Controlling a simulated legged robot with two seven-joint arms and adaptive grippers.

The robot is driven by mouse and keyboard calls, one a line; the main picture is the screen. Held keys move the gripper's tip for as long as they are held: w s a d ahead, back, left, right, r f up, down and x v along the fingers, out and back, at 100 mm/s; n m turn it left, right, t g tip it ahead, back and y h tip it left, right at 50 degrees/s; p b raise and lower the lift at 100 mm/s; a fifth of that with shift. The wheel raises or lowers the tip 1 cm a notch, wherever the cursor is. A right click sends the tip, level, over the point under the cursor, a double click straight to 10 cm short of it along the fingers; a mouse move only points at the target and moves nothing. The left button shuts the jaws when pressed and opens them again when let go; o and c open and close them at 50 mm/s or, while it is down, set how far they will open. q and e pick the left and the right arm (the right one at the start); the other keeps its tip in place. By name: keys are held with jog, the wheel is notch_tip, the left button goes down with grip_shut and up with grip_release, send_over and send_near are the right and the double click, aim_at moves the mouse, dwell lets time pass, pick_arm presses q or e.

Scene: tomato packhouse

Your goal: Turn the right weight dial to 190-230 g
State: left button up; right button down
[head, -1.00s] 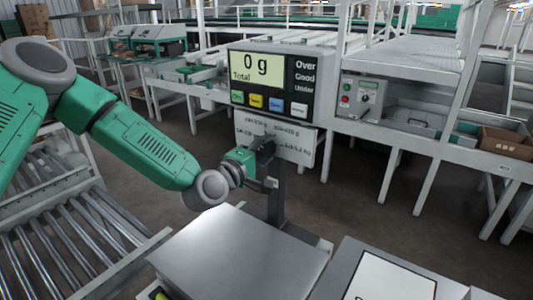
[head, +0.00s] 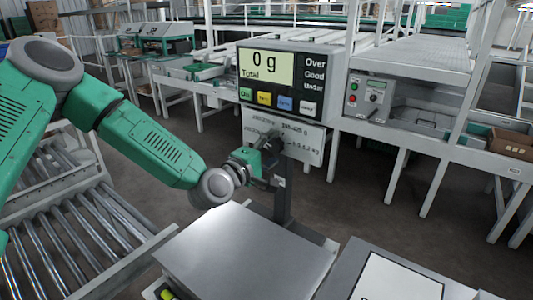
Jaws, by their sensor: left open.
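The scale's display head (head: 290,85) reads 0 g Total. Below it hangs a pale plate (head: 312,150) with small printed weight ranges, too blurred to read surely. My left gripper (head: 273,164) is open in front of the plate's lower left part. Its dark fingers and green body cover part of the plate. I cannot make out a dial clearly, or tell whether the fingers touch one. My right gripper is not in view.
The bare scale platform (head: 245,255) lies below the gripper, and a dark post (head: 284,205) carries the display. A roller conveyor (head: 75,245) is at left. A grey control box (head: 370,98) and a cardboard box (head: 510,142) stand farther back right.

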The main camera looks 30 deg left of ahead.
pick_arm(q)
jog(key=s+a, duration=0.1)
jog(key=s, duration=1)
jog(key=shift+s+a, duration=0.35)
jog(key=shift+f, duration=0.15)
